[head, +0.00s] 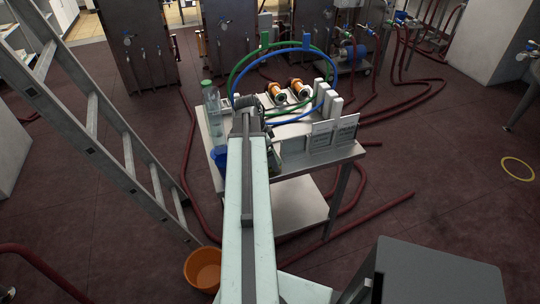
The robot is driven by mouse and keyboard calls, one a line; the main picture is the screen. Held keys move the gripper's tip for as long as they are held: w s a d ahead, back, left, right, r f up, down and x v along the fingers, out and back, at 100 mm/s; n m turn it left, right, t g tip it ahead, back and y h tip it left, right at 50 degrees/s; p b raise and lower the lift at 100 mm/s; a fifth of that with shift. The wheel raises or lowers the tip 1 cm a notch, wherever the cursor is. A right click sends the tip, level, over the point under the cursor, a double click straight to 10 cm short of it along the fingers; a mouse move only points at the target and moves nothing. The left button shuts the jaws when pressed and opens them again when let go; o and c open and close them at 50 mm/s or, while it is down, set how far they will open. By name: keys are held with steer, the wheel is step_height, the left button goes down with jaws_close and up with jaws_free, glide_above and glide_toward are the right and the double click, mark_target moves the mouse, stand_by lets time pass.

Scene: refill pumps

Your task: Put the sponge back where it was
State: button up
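I cannot make out a sponge in the head view; it may be hidden behind my arm or too small to tell. My arm reaches forward over a metal table (296,190). My gripper (247,106) is at the far end of the arm, above the table's left part. Its fingers are too small and covered to show whether they hold anything. A blue object (220,156) shows at the table's left edge, partly hidden by my arm. I cannot tell what it is.
A clear bottle (212,108) stands left of my gripper. Orange-ended fittings (288,92), green and blue hoops, white blocks (327,100) and signs (334,133) crowd the table. A ladder (110,120) stands left; an orange bucket (203,268) and red hoses (360,218) lie on the floor.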

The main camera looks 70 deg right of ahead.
steer(key=p+v, duration=1.1)
steer(key=v, duration=0.1)
steer(key=shift+w, duration=0.15)
